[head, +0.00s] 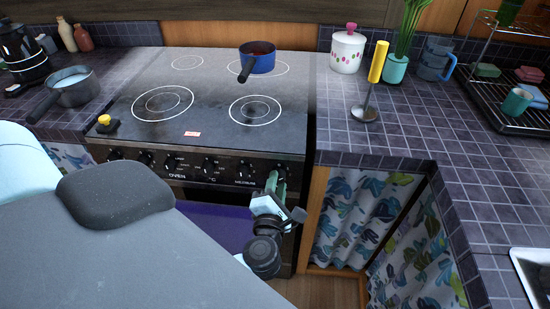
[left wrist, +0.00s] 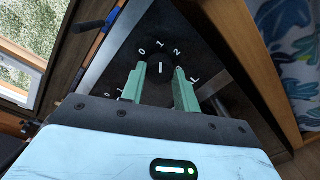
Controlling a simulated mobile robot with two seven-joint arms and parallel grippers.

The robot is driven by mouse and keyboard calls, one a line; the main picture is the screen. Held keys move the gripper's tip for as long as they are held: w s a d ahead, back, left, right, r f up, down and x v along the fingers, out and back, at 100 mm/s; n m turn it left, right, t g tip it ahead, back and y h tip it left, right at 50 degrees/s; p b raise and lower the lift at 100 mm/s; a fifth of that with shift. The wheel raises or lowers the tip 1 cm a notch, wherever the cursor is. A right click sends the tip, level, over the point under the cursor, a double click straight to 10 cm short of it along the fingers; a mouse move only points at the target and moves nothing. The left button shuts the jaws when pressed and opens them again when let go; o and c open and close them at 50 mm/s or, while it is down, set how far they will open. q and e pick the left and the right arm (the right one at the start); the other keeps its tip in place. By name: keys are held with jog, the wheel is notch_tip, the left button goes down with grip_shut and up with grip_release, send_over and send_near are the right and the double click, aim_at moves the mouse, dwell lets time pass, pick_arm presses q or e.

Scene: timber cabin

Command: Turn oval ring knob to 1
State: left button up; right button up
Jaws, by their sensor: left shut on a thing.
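The oven's black front panel (head: 215,166) carries a row of black knobs. My left gripper (head: 277,183) is at the rightmost knob, which the fingers mostly hide in the head view. In the left wrist view, the green fingers of my left gripper (left wrist: 160,73) are shut on this dark knob (left wrist: 160,81), one on each side. The knob's white line stands upright in that view, directly below the printed 1 (left wrist: 159,45). The 0 is to its left and the 2 to its right. The label that would name the knob cannot be read. My right gripper is not in view.
A grey saucepan (head: 72,90) stands on the left counter. A leaf-patterned curtain (head: 350,220) hangs right of the oven.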

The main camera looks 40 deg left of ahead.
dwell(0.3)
pick_arm(q)
jog(key=o, duration=1)
jog(key=b+v, duration=0.1)
jog(key=v, duration=0.6)
jog(key=shift+s+d, duration=0.2)
jog(key=shift+s, duration=0.1)
